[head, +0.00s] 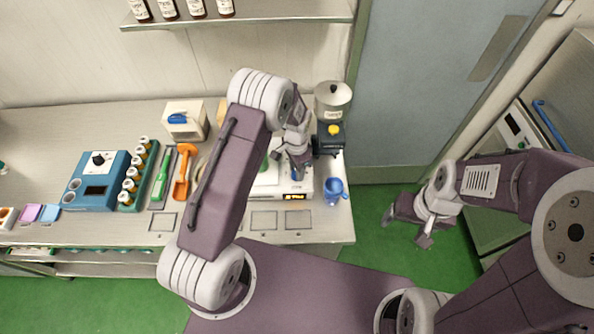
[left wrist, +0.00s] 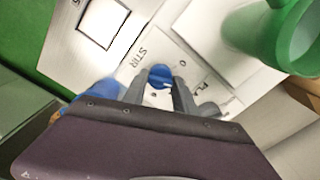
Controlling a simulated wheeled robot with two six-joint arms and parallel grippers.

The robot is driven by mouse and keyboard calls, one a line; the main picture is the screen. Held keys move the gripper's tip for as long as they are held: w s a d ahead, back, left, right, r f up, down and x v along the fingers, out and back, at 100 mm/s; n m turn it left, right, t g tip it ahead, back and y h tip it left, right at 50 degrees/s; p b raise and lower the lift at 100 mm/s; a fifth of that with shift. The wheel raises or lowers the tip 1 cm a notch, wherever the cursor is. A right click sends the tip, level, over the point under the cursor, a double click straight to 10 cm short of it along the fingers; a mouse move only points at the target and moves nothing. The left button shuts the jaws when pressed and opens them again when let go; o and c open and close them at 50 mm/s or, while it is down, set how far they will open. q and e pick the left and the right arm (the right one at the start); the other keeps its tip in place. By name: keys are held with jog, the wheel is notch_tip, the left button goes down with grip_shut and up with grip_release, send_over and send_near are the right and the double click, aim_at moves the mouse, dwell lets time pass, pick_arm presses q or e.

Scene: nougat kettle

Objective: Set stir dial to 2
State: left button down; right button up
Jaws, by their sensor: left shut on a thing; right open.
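The blue stir dial (left wrist: 160,76) sits beside the printed word STIR on a white appliance (left wrist: 195,75). My left gripper (left wrist: 162,82) is shut on the dial, with one grey finger on each side of it. The dial's setting cannot be read. In the head view the appliance (head: 267,187) stands on the bench with a lit display (head: 297,196), and my left gripper (head: 297,171) reaches down onto it, hiding most of the dial. My right gripper (head: 405,228) is open and empty, over the green floor right of the bench.
A blue mug (head: 334,190) stands right of the appliance. A green vessel (left wrist: 270,35) is close to my left gripper. A pot (head: 332,97) stands behind. An orange scoop (head: 182,172) and a blue device (head: 95,182) lie left.

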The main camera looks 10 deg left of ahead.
pick_arm(q)
jog(key=shift+m, duration=0.4)
jog(key=c, duration=1)
grip_release()
jog(key=shift+s+a, duration=0.1)
jog(key=shift+r, duration=0.1)
notch_tip(320, 180, up, 9)
jog(key=b, duration=0.2)
jog(key=shift+b, duration=0.4)
